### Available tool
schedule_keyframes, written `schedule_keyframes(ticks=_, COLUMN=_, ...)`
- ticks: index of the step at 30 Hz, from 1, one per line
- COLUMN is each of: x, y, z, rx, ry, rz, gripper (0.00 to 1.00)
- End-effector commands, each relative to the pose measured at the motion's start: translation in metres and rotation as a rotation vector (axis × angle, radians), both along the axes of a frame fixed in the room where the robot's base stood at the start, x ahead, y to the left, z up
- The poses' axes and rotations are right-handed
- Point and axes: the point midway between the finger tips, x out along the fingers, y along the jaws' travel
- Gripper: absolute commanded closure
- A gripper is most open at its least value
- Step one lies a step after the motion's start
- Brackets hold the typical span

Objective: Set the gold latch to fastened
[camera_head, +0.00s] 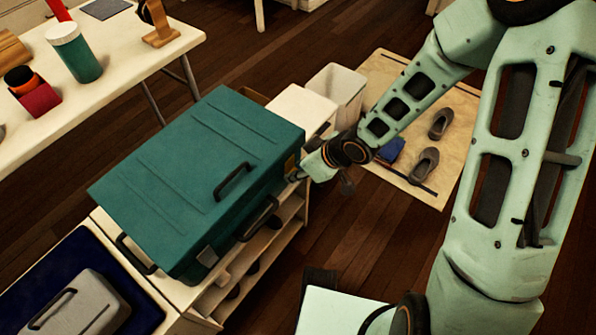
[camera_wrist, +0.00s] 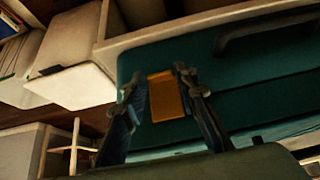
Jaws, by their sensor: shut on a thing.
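A large teal case (camera_head: 200,165) lies closed on a white shelf unit. The gold latch (camera_head: 291,163) is on its right end, partly covered by my gripper (camera_head: 298,176). In the wrist view the gold latch (camera_wrist: 167,97) is a flat plate on the teal side, between the two fingers of my gripper (camera_wrist: 162,90). The fingers are shut on it, one along each side. Whether the latch is fastened cannot be told from these views. A grey latch (camera_head: 207,257) sits on the case's front, near a dark handle (camera_head: 259,218).
The shelf unit (camera_head: 285,226) has open shelves below the case. A navy tray (camera_head: 72,252) with a grey case (camera_head: 72,308) is at lower left. White bins (camera_head: 338,88) and a mat (camera_head: 385,66) with shoes lie beyond my gripper.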

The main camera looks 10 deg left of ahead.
Motion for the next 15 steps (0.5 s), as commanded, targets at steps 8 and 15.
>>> schedule_keyframes(ticks=8, x=0.0003, y=0.0005, z=0.0005, rx=0.003, ry=-0.001, rz=0.000, gripper=0.97)
schedule_keyframes(ticks=15, x=0.0002, y=0.0005, z=0.0003, rx=0.002, ry=-0.001, rz=0.000, gripper=0.59)
